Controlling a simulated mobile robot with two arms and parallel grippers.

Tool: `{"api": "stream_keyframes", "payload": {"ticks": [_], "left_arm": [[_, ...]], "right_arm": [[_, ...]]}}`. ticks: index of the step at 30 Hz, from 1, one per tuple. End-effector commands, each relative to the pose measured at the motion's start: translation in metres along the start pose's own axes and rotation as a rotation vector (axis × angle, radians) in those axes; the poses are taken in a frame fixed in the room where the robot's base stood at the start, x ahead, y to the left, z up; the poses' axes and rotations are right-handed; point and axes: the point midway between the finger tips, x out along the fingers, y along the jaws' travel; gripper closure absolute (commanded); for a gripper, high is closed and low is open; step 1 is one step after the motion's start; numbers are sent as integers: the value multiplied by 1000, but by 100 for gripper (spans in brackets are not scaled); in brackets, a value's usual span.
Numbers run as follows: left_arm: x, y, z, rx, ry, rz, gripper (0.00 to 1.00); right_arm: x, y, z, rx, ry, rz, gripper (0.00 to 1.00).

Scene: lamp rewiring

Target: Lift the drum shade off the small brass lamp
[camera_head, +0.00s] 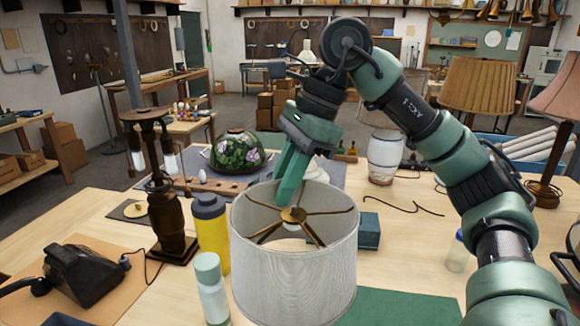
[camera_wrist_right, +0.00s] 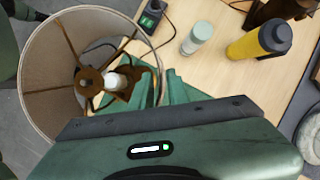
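The drum shade (camera_head: 295,275), pale grey fabric with a brass spider and hub on top, stands upright in the front middle of the head view. It also shows at the left of the right wrist view (camera_wrist_right: 42,75). Its walls hide most of the lamp. A white bulb or socket (camera_wrist_right: 115,80) and a brown part show inside it from above. My right gripper (camera_head: 286,200) reaches down at the shade's far rim. Its green fingers (camera_wrist_right: 160,82) straddle the wall, one inside and one outside, and look closed on it. My left gripper is not in view.
A yellow bottle (camera_head: 212,235) and a pale green-capped bottle (camera_head: 211,290) stand close left of the shade. A dark lamp base (camera_head: 170,215) and black telephone (camera_head: 85,275) are farther left. A blue box (camera_head: 369,230) sits just right. A green mat (camera_head: 405,307) lies clear at front right.

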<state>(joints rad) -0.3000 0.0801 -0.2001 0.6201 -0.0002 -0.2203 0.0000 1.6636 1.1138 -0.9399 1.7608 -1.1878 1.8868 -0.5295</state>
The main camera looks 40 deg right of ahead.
Motion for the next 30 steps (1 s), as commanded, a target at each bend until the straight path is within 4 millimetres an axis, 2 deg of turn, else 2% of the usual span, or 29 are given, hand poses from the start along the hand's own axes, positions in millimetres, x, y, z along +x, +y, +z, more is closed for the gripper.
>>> {"api": "stream_keyframes", "payload": {"ticks": [9, 11, 12, 30], "left_arm": [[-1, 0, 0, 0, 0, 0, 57], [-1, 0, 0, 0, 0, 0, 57], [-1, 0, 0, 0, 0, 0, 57], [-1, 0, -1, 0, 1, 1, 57]], "right_arm": [[4, 0, 0, 0, -1, 0, 84], [4, 0, 0, 0, -1, 0, 98], [4, 0, 0, 0, -1, 0, 100], [3, 0, 0, 0, -1, 0, 100]]}}
